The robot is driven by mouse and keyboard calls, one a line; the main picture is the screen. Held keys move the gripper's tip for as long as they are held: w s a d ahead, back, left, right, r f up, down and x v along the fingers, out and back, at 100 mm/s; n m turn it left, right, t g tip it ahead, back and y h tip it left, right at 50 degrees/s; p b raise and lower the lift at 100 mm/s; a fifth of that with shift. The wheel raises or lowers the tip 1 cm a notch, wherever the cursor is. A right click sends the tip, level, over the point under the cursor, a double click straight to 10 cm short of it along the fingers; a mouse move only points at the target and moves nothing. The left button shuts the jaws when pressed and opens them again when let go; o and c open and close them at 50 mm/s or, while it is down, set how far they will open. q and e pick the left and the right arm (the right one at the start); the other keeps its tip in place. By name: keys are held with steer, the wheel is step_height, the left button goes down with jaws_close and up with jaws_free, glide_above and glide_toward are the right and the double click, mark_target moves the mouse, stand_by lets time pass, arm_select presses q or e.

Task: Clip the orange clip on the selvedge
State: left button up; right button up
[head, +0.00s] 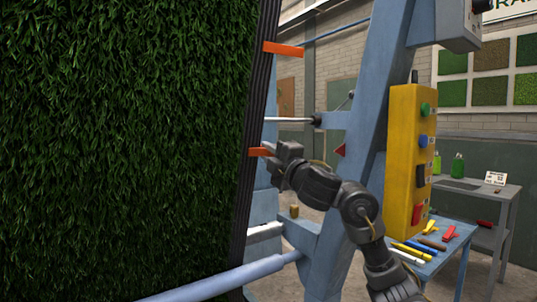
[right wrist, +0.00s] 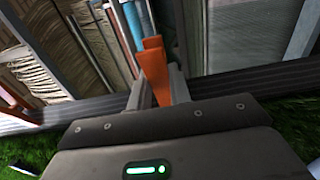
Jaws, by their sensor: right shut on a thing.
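The green turf (head: 120,130) hangs upright at the left of the head view, with a dark ribbed selvedge (head: 255,115) along its right edge. My right gripper (head: 270,150) is at this edge, shut on an orange clip (head: 257,152) whose far end overlaps the selvedge. In the right wrist view the orange clip (right wrist: 155,70) stands between the two fingers, in front of the dark selvedge strip (right wrist: 245,90). I cannot tell whether its jaws grip the strip. A second orange clip (head: 283,49) sits higher on the selvedge. My left gripper is not in view.
A blue frame post (head: 365,130) with a yellow button box (head: 408,150) stands right of my right arm. A blue roller bar (head: 225,282) crosses low in front. A small blue table (head: 450,245) holds coloured tools. A grey bench (head: 470,190) stands behind.

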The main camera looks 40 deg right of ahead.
steer(key=o, duration=0.9)
steer(key=shift+s+r, duration=0.1)
steer(key=p+v, duration=0.1)
steer(key=v, duration=0.9)
steer(key=shift+s+p, duration=0.3)
steer(key=shift+s, duration=0.1)
